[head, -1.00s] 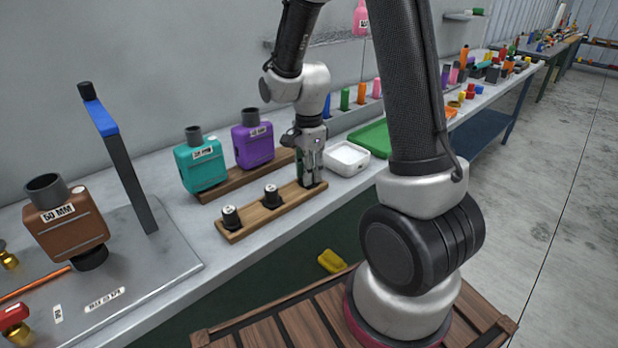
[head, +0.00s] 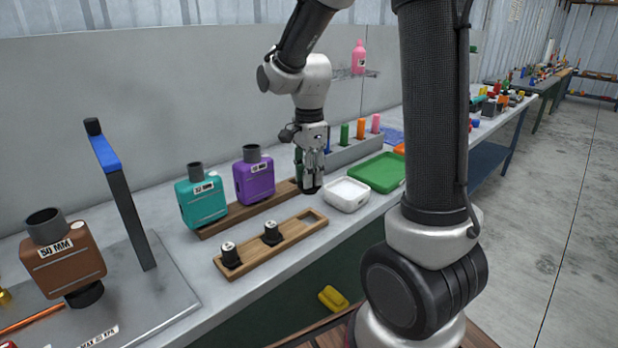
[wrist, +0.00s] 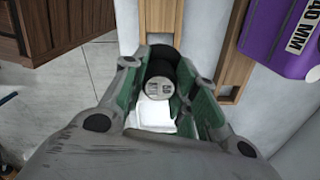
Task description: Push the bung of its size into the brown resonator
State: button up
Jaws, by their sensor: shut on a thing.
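The brown resonator (head: 63,262), labelled 50 MM, stands at the left on a grey plate, its open neck (head: 44,224) pointing up. My gripper (head: 311,188) is shut on a black bung (wrist: 160,72) with a pale label on top; the label is too small to read. The bung also shows at the fingertips in the head view (head: 309,189). It is above the bench, beyond the wooden rack (head: 290,248). Two other black bungs, a left one (head: 230,255) and a middle one (head: 272,233), sit in that rack, whose far-right place is empty.
A teal resonator (head: 203,205) and a purple resonator (head: 255,182) stand on a wooden board behind the rack. A post with a blue band (head: 104,152) rises beside the brown resonator. A white tray (head: 346,195) and green tray (head: 377,173) lie to the right.

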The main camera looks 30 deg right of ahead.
aim_at(63, 258)
jog(key=k, duration=1)
